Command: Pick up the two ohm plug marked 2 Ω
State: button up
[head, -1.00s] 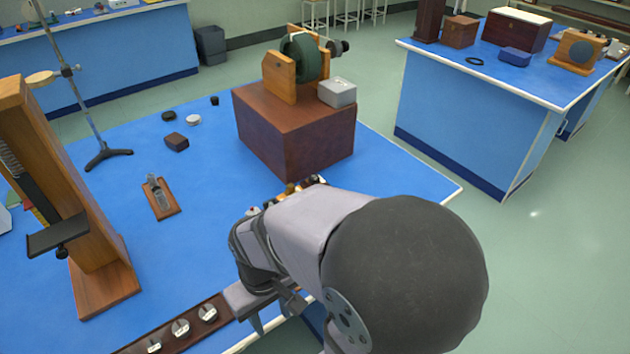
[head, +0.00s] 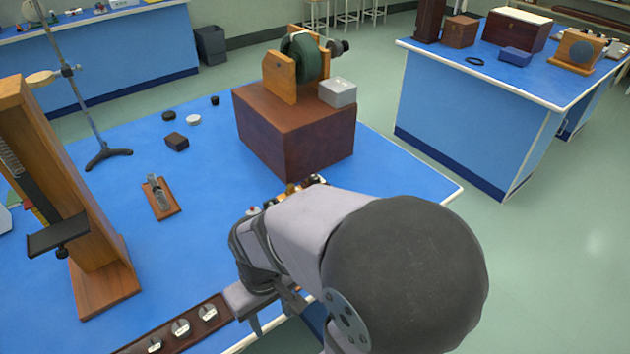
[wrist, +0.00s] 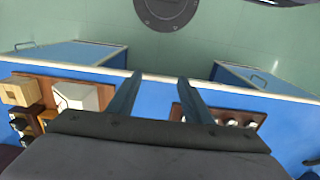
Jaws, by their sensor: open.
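Several round plugs with pale tops (head: 181,328) stand in a row on a dark wooden strip (head: 222,300) at the bottom of the head view. Their markings are too small to read, so I cannot tell which is the two ohm plug. Plugs on a dark board also show right of my fingers in the wrist view (wrist: 229,122). My gripper (head: 276,314) is beside the strip's right end in the head view, partly hidden by my arm. In the wrist view my gripper (wrist: 159,77) has its two fingers wide apart, with nothing between them.
A brown box (head: 297,125) carrying a green wheel stands behind my arm. A tall wooden stand (head: 105,275) is at the left. A small wooden base (head: 165,205) with a glass piece lies between. The bench's front edge runs close by my gripper.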

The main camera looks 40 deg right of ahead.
jog(key=n+t+h+b, duration=0.2)
jog(key=n+h+b, duration=0.85)
jog(key=n, duration=0.95)
send_near(314, 177)
jog(key=shift+s+a+f+h+p, duration=0.2)
jog(key=shift+s+f+h+p, duration=0.05)
jog(key=shift+f+h+p, duration=0.25)
jog(key=shift+s+a+f+h+p, duration=0.25)
jog(key=shift+f+h+p, duration=0.15)
jog(key=shift+f, duration=0.2)
jog(key=shift+w+d+r, duration=0.15)
jog(key=shift+w+d, duration=0.1)
jog(key=shift+d, duration=0.3)
jog(key=shift+w+p+x, duration=0.15)
jog(key=shift+p+x, duration=0.4)
jog(key=shift+x, duration=1.25)
jog(key=shift+w+p+x, duration=0.15)
jog(key=shift+p+x, duration=0.35)
jog(key=shift+x, duration=1.25)
grip_shut()
